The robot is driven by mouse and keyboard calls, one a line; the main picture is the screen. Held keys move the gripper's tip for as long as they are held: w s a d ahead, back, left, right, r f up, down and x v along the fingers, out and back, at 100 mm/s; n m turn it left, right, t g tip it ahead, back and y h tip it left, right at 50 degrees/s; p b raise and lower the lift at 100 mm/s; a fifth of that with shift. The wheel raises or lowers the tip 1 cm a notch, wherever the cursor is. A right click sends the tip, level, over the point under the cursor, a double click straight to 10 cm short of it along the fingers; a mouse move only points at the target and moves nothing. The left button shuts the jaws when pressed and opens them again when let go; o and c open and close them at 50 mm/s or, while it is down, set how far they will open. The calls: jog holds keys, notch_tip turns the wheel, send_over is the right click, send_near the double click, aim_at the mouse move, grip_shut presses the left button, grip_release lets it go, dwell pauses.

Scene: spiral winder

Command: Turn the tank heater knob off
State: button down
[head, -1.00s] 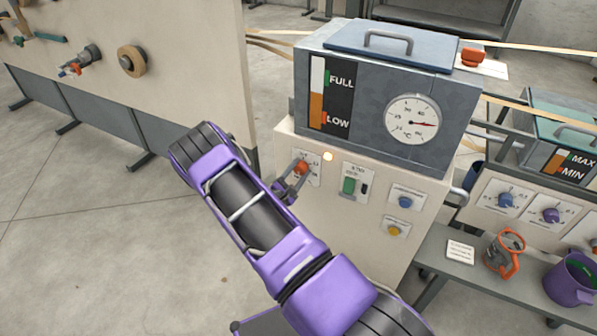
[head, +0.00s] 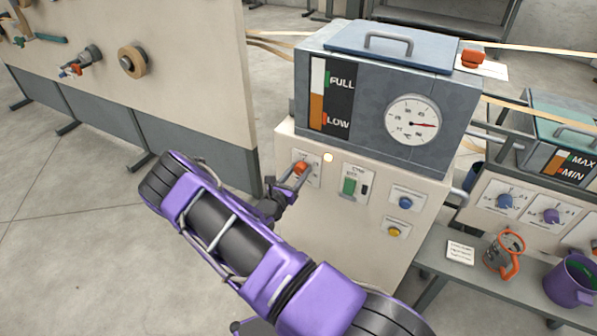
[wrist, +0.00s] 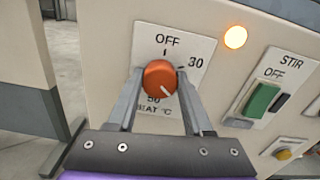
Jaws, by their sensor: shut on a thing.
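The heater knob (head: 300,168) is orange and sits on the pale front panel of the tank cabinet in the head view. In the wrist view the knob (wrist: 159,76) has OFF above it, 30 at its right and 50 below. A pale mark on its face points to the lower right, not at OFF. My gripper (head: 296,174) is shut on the knob, one finger on each side in the wrist view. The fingers cover part of the lower lettering. A lamp (wrist: 235,37) right of the knob glows orange.
A green STIR switch (head: 349,186), a blue knob (head: 405,202) and a yellow button (head: 394,232) lie to the right on the panel. The tank (head: 385,95) with its dial stands above. A bench (head: 435,262) holds a mug at right.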

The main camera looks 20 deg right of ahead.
jog(key=n, duration=0.6)
jog(key=shift+p, duration=0.3)
jog(key=n, duration=0.6)
jog(key=shift+f+n, duration=0.1)
jog(key=shift+n, duration=0.3)
jog(key=n, duration=1.2)
jog(key=shift+f+n, duration=0.1)
jog(key=shift+n, duration=0.2)
jog(key=shift+c, duration=1.5)
grip_release()
jog(key=shift+a, duration=0.15)
